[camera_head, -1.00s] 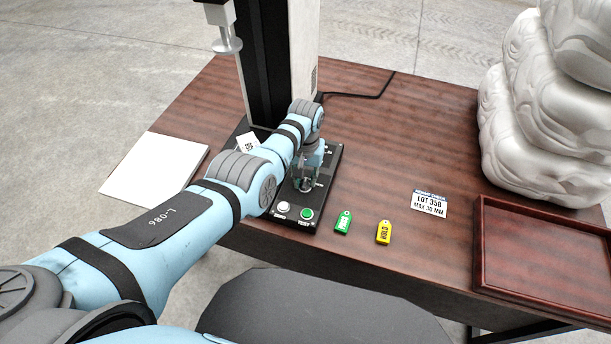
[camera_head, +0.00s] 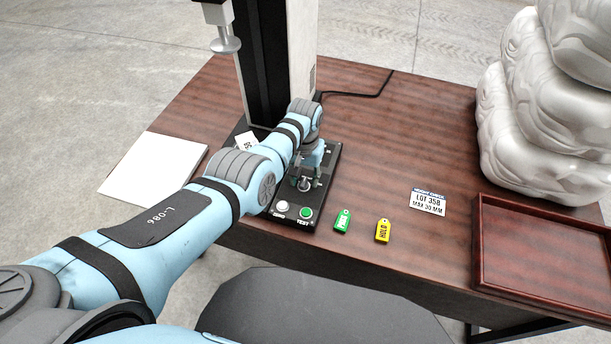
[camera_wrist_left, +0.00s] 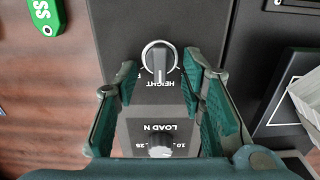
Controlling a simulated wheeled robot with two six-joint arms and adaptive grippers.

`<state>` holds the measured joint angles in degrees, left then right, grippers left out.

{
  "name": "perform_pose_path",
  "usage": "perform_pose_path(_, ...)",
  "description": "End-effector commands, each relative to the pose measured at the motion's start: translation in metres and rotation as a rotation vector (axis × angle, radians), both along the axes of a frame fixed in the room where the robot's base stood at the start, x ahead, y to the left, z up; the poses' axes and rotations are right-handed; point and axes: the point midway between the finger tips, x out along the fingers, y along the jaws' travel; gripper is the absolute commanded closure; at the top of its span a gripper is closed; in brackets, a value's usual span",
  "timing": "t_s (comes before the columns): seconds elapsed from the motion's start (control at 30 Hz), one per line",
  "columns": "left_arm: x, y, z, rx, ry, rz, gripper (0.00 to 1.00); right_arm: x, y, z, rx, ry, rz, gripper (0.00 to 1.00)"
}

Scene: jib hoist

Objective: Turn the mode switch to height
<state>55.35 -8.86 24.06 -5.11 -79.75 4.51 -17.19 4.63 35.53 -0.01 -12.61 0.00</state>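The mode switch (camera_wrist_left: 160,60) is a round knob with a grey bar handle on the dark control panel (camera_wrist_left: 125,25). Its bar lies along the picture's vertical, the lower end toward the upside-down HEIGHT label. A second label beside it is mostly hidden. The switch also shows in the head view (camera_head: 305,184). My left gripper (camera_wrist_left: 160,88) is open, its fingers apart on either side, with nothing between them touching the switch as far as I can see. In the head view the left gripper (camera_head: 310,164) hangs just above the panel. My right gripper is not in view.
The LOAD N knob (camera_wrist_left: 160,147) sits close to the switch. A white button (camera_head: 283,206) and a green button (camera_head: 306,212) are at the panel's near end. Green (camera_head: 343,221) and yellow (camera_head: 383,231) tags lie to the right. A tray (camera_head: 540,260) is farther right.

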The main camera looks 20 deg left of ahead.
Motion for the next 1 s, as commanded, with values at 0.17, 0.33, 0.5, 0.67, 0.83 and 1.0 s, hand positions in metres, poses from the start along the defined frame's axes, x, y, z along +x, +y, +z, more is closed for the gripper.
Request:
perform_pose_path(0.17,0.0,0.0,0.0,0.0,0.0,0.0,0.63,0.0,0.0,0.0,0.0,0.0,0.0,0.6)
perform_pose_path(0.33,0.002,-0.001,0.014,0.0,-0.004,0.0,0.63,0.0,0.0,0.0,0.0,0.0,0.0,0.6)
perform_pose_path(0.5,0.001,-0.001,0.055,-0.002,-0.006,0.0,0.63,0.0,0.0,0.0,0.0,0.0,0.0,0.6)
perform_pose_path(0.67,0.001,0.0,0.098,-0.001,-0.004,0.0,0.63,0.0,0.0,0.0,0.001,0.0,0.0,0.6)
perform_pose_path(0.83,0.0,0.0,0.119,0.0,0.0,0.0,0.63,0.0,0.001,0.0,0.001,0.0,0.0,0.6)
perform_pose_path(1.0,0.0,0.0,0.12,0.0,0.001,0.0,0.63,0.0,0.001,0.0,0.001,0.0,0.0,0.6)
